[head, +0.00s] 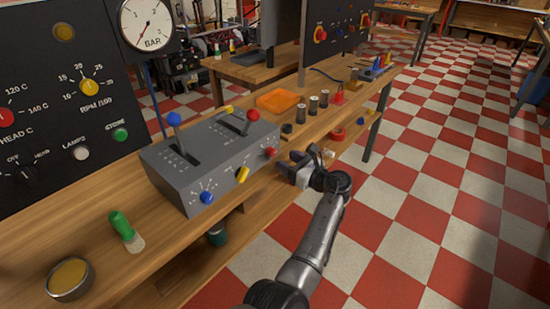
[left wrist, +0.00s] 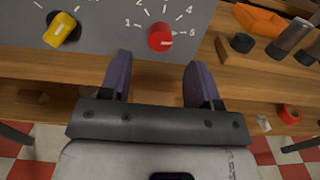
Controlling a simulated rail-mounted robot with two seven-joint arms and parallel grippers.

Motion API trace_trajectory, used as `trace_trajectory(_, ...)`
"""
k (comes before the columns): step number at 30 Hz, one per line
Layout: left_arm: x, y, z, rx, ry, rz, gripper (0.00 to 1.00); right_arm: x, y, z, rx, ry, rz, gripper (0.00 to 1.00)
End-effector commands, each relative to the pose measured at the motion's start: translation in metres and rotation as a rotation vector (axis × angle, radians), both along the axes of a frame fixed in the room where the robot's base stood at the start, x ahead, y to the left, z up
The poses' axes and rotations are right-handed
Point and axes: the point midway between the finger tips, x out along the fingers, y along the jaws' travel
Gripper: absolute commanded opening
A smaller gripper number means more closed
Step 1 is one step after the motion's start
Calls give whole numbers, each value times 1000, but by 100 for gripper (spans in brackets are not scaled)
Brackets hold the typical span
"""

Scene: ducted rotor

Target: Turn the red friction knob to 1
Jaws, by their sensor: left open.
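The red friction knob (head: 270,153) sits at the right end of the front face of a grey control box (head: 215,158). In the left wrist view the red knob (left wrist: 160,37) has a printed scale with 1 on its left and 5 on its right. Its white mark points right, close to the 5. My left gripper (head: 287,163) is open just in front of the knob. In the left wrist view its two fingers (left wrist: 158,64) stand apart, with the knob beyond the gap between their tips, and nothing is between them. My right gripper is not in view.
A yellow knob (head: 243,174) and a blue knob (head: 207,197) sit left of the red one. Blue and red (head: 253,115) levers rise from the box top. An orange tray (head: 277,101) and several dark cylinders (head: 313,103) stand on the bench beyond. Checkered floor lies open at right.

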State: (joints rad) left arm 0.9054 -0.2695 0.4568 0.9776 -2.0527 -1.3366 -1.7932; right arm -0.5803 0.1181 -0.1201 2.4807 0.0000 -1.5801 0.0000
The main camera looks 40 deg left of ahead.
Motion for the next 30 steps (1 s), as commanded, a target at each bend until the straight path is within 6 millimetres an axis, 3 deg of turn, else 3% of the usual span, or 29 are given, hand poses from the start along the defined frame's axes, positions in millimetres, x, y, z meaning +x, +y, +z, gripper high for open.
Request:
trace_trajectory(6, 1, 33, -1, 0, -3, 1, 57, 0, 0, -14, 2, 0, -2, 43)
trace_trajectory(12, 2, 49, 0, 0, -2, 0, 57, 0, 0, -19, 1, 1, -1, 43)
trace_trajectory(25, 2, 55, 1, 0, -2, 0, 57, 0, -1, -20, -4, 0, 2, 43)
trace_trajectory(30, 2, 55, 1, 0, -2, 0, 42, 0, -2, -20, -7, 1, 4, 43)
